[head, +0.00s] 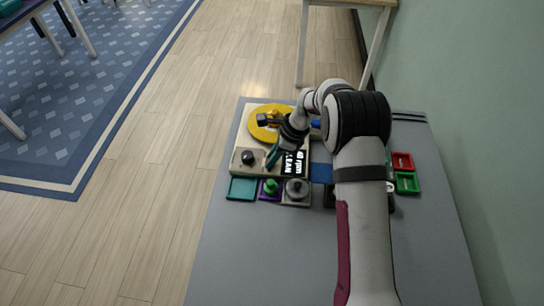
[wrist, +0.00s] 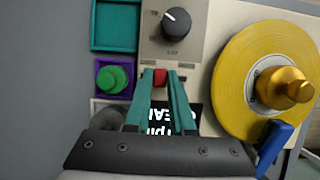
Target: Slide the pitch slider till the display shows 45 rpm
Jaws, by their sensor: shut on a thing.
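The turntable-like device (head: 243,172) stands on the grey table, with a yellow disc (head: 262,122) on top. In the wrist view, my gripper (wrist: 161,80) has its teal fingers closed around a small red cap, the pitch slider (wrist: 161,77), below a black knob (wrist: 176,23). The slider's track is mostly hidden by the fingers. The black display (head: 295,163) shows white text in the head view; it seems to read "40 rpm" with "CLEAN" under it, but the digits are small. My gripper (head: 273,157) hangs over the device's near part.
A teal tray (head: 242,189), a green button in a purple holder (head: 270,188) and a grey knob unit (head: 296,190) line the near side. Red (head: 402,161) and green (head: 407,183) bins stand at right. A blue part (wrist: 277,146) sits beside the disc.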

